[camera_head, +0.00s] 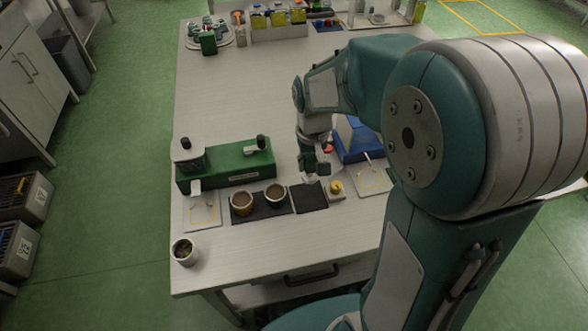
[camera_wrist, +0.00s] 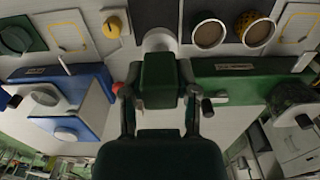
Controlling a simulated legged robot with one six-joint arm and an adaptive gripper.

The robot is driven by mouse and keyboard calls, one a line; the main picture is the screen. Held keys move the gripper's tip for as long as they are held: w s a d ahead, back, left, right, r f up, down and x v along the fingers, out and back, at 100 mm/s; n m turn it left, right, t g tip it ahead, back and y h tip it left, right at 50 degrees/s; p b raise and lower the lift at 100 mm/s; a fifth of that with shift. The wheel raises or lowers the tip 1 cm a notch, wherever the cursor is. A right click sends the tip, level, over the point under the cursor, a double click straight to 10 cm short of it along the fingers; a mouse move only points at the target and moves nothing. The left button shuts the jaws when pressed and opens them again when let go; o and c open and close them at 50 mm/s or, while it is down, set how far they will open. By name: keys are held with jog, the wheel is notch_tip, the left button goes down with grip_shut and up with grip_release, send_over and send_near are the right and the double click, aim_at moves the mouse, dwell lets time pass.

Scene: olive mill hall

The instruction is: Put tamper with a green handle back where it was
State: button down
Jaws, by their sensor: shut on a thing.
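The tamper with a green handle appears to be the dark green block (camera_wrist: 158,82) between my fingers in the wrist view, with a pale round foot (camera_wrist: 160,40) at its far end. My gripper (camera_head: 314,168) is shut on it, above the worktop. In the head view, a pale part shows just under the fingers, near the back edge of an empty dark mat (camera_head: 310,198). This mat also shows at the top of the wrist view (camera_wrist: 155,12). Whether the foot touches the surface I cannot tell. A yellow-knobbed piece (camera_head: 336,187) on a small beige base stands right of the mat.
Two brown-filled cups (camera_head: 242,203) stand on a dark mat to the left. Behind them is a long green machine (camera_head: 238,165). A blue machine (camera_head: 357,150) and a small red object (camera_head: 328,149) are near my arm.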

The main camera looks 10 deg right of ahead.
jog(key=shift+w+d+f, duration=0.1)
jog(key=shift+w+d, duration=0.1)
jog(key=shift+d, duration=0.05)
jog(key=w+f, duration=0.3)
jog(key=w, duration=0.1)
jog(key=w+f, duration=0.3)
jog(key=w, duration=0.2)
jog(key=w+f, duration=0.4)
jog(key=shift+w+a, duration=0.1)
jog(key=shift+w, duration=0.1)
jog(key=shift+f, duration=1.4)
jog(key=shift+c, duration=1.8)
grip_release()
jog(key=shift+f, duration=0.1)
